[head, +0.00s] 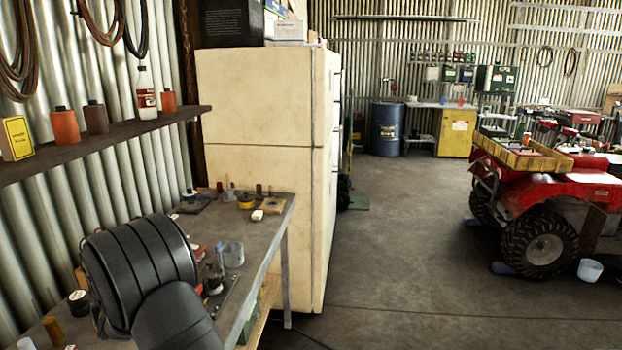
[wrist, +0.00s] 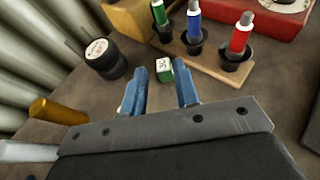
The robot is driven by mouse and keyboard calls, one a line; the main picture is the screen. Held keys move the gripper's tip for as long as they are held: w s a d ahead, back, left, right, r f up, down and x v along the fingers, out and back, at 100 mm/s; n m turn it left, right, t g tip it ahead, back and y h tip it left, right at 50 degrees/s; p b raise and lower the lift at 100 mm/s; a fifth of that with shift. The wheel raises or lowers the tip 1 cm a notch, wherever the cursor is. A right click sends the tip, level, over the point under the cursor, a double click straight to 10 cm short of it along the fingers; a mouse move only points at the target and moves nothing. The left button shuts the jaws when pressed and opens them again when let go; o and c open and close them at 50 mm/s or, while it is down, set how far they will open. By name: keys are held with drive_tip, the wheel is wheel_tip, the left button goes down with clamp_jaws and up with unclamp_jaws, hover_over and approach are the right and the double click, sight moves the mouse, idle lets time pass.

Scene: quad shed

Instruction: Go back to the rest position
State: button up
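In the wrist view my gripper (wrist: 160,92) has two blue fingers spread apart over the workbench, with a clear gap between them. A small green cube with a white marked top (wrist: 165,70) lies on the bench just past the fingertips and is not held. In the head view my black arm (head: 140,270) covers the near part of the bench (head: 262,228), and the gripper is hidden there.
A wooden rack (wrist: 205,55) holds green, blue and red tubes in black cups. A black round container (wrist: 105,58) and a brass cylinder (wrist: 58,110) stand at left. A shelf (head: 100,145) runs along the corrugated wall above the bench. A cream fridge (head: 262,110) stands beyond it.

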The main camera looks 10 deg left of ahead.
drive_tip(key=x, duration=0.7)
drive_tip(key=shift+s+d+f, duration=0.15)
drive_tip(key=shift+f, duration=0.45)
drive_tip(key=shift+r, duration=0.3)
drive_tip(key=shift+r, duration=0.1)
drive_tip(key=shift+s+d+r, duration=0.15)
drive_tip(key=shift+r, duration=0.1)
drive_tip(key=v, duration=1.1)
drive_tip(key=shift+s+d+r, duration=0.15)
drive_tip(key=shift+r, duration=0.1)
drive_tip(key=x, duration=1.2)
drive_tip(key=shift+f, duration=0.25)
wheel_tip(320, 180, up, 13)
drive_tip(key=w+d+m+t+h, duration=0.1)
drive_tip(key=w+d, duration=0.3)
drive_tip(key=d, duration=0.4)
drive_tip(key=w+d+m+t+h, duration=0.1)
drive_tip(key=w+d+m+h, duration=0.1)
drive_tip(key=w+d, duration=0.3)
drive_tip(key=d, duration=0.3)
drive_tip(key=shift+r, duration=0.3)
